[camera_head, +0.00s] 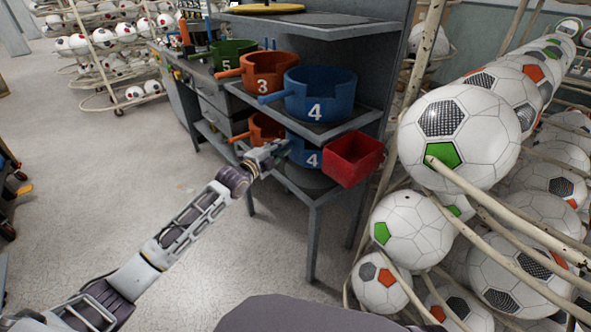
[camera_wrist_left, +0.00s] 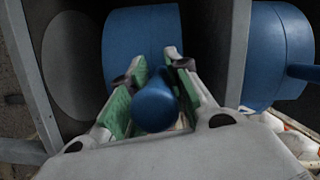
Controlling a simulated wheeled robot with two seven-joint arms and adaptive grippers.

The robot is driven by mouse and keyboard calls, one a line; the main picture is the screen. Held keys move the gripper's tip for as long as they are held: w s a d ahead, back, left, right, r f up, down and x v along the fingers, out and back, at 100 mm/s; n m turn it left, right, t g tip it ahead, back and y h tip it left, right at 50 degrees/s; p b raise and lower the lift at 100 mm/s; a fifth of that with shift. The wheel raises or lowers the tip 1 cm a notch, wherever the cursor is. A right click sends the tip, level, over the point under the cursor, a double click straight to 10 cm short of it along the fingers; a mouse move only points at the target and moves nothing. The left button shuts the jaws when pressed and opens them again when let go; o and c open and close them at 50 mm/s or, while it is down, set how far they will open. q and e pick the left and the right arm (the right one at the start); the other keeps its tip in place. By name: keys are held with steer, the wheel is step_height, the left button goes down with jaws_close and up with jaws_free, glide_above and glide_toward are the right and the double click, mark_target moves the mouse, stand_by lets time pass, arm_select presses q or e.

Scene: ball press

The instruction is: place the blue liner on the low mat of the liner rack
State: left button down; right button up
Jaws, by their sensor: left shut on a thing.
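My left gripper (camera_head: 268,152) is shut on the handle (camera_wrist_left: 155,104) of a blue liner marked 4 (camera_head: 308,156), at the front of the liner rack's lower shelf. In the left wrist view the liner's round body (camera_wrist_left: 140,42) lies beyond the fingers (camera_wrist_left: 158,88), inside the shelf space. A round dark mat (camera_wrist_left: 69,65) shows beside it on the lower shelf surface. The liner looks held a little above this mat; contact cannot be told. A second blue liner marked 4 (camera_head: 320,97) sits on the shelf above, and in the wrist view (camera_wrist_left: 278,55). My right gripper is not in view.
A red open box (camera_head: 353,158) is right beside the held liner. Orange liners stand on the upper shelf (camera_head: 263,75) and lower shelf (camera_head: 266,128). A green liner (camera_head: 233,52) stands further back. Ball racks (camera_head: 460,135) crowd the right. The floor (camera_head: 100,180) at left is clear.

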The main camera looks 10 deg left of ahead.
arm_select(q)
step_height(320, 180, down, 5)
steer(key=shift+b, duration=0.75)
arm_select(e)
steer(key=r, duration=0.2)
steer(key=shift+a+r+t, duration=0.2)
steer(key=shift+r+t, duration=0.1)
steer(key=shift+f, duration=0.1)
